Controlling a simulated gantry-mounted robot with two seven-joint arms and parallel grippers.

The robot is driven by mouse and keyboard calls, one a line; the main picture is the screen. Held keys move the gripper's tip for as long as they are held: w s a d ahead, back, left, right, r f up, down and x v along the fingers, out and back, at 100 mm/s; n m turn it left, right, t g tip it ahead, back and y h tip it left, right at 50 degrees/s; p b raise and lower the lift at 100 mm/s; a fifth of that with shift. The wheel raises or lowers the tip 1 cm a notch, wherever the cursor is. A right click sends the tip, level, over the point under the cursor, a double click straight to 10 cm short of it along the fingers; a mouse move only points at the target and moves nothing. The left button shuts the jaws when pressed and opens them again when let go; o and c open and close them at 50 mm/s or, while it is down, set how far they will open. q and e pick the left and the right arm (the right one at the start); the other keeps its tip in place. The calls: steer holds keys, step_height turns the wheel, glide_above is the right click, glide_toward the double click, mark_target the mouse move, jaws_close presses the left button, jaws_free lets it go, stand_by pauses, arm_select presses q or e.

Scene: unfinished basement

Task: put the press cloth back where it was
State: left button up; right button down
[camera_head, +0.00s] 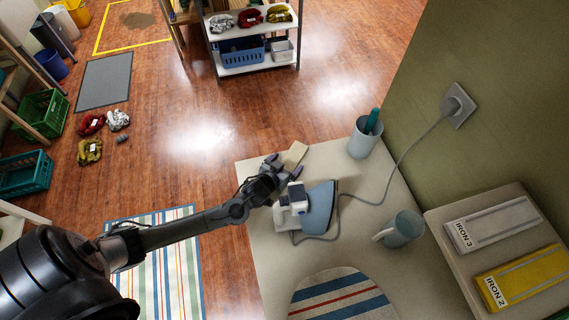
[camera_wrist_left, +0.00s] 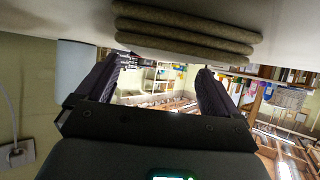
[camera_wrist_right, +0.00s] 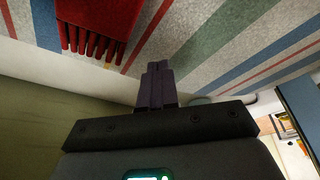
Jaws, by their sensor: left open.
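A folded cloth, which I take to be the press cloth, shows as a small tan shape (camera_head: 295,155) on the table near its far edge in the head view. In the left wrist view the cloth (camera_wrist_left: 185,35) is a brown stack of several layers under the upside-down tabletop. My left gripper (camera_head: 283,168) is open and empty close beside the cloth; its fingers (camera_wrist_left: 155,85) stand apart. Part of the cloth is hidden by the gripper in the head view. My right gripper (camera_wrist_right: 157,85) shows only in its wrist view, with its fingers together and nothing visible between them.
A blue and white iron (camera_head: 318,207) stands close to my left gripper, its cord running to a wall socket (camera_head: 457,105). A cup (camera_head: 363,138), a mug (camera_head: 399,229) and a striped mat (camera_head: 340,297) are on the table (camera_head: 270,262).

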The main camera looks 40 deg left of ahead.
arm_select(q)
steer(key=shift+s+d+r+p, duration=0.15)
steer(key=shift+s+p, duration=0.25)
steer(key=shift+p, duration=0.35)
arm_select(e)
steer(key=shift+w+d+r, duration=0.2)
steer(key=shift+r, duration=0.5)
arm_select(q)
steer(key=p+v, duration=0.5)
steer(key=shift+s+r, duration=0.1)
steer(key=shift+r, duration=0.3)
steer(key=p+v, duration=0.1)
steer(key=v, duration=0.3)
steer(key=shift+s+f, duration=0.1)
steer(key=shift+s, duration=0.25)
steer(key=shift+s+d+r, duration=0.1)
steer(key=shift+s+r, duration=0.3)
steer(key=shift+s, duration=0.05)
arm_select(e)
steer(key=shift+s+a+r, duration=0.1)
steer(key=shift+s+r, duration=0.05)
steer(key=shift+r, duration=2.8)
